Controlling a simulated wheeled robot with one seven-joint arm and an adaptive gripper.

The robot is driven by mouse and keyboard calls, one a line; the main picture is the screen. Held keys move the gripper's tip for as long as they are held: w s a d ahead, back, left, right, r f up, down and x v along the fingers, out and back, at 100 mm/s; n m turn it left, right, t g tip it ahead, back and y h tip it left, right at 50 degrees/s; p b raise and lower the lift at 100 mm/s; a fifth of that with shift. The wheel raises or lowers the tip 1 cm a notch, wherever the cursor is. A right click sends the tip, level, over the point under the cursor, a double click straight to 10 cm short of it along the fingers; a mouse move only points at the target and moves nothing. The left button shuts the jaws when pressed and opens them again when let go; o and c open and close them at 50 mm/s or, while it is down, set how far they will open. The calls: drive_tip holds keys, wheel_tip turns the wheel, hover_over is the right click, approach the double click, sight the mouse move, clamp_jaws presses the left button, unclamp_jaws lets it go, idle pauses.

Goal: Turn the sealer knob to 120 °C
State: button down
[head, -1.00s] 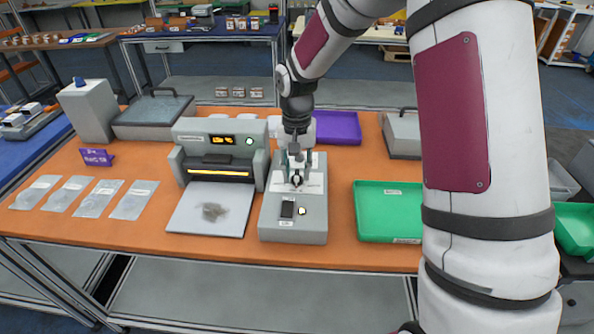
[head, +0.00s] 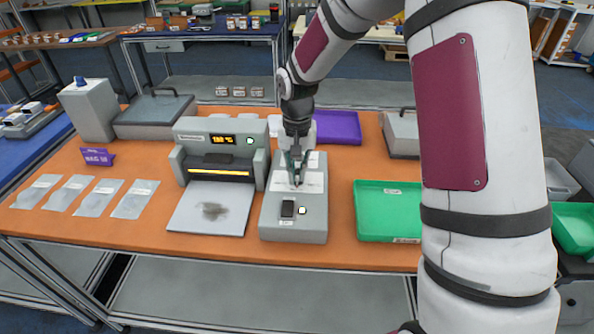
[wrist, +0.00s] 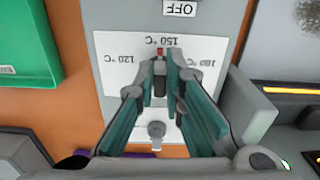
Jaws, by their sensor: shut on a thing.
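The sealer's control box (head: 291,231) is grey and stands mid-table. In the wrist view its white dial plate (wrist: 113,62) appears upside down, marked 120 °C, 150 °C and 180 °C. The dark knob (wrist: 160,86) with a red tip lies between the fingers, its tip pointing at 150 °C. My gripper (wrist: 162,68) is shut on the knob from above; the fingers hide its sides. In the head view my gripper (head: 297,180) covers the knob. The sealer (head: 212,150) stands left of the box with a lit amber display, too small to read surely.
A green tray (head: 388,238) lies right of the box and a purple tray (head: 340,128) behind it. Several clear pouches (head: 135,199) lie at the left. Bare orange table shows between these things.

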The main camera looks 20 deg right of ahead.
drive_tip(key=n, duration=0.3)
drive_tip(key=shift+d+n, duration=0.15)
drive_tip(key=shift+n, duration=0.15)
drive_tip(key=n, duration=0.3)
drive_tip(key=shift+d+n+p, duration=0.15)
drive_tip(key=shift+n+p, duration=0.15)
drive_tip(key=shift+p, duration=0.1)
drive_tip(key=n, duration=0.6)
drive_tip(key=shift+w+d+p, duration=0.15)
drive_tip(key=shift+d+p, duration=0.05)
drive_tip(key=shift+p, duration=0.15)
drive_tip(key=shift+n, duration=0.3)
drive_tip(key=c, duration=1.7)
unclamp_jaws()
drive_tip(key=shift+r, duration=0.1)
wheel_tip(320, 180, up, 12)
drive_tip(key=shift+f, duration=0.1)
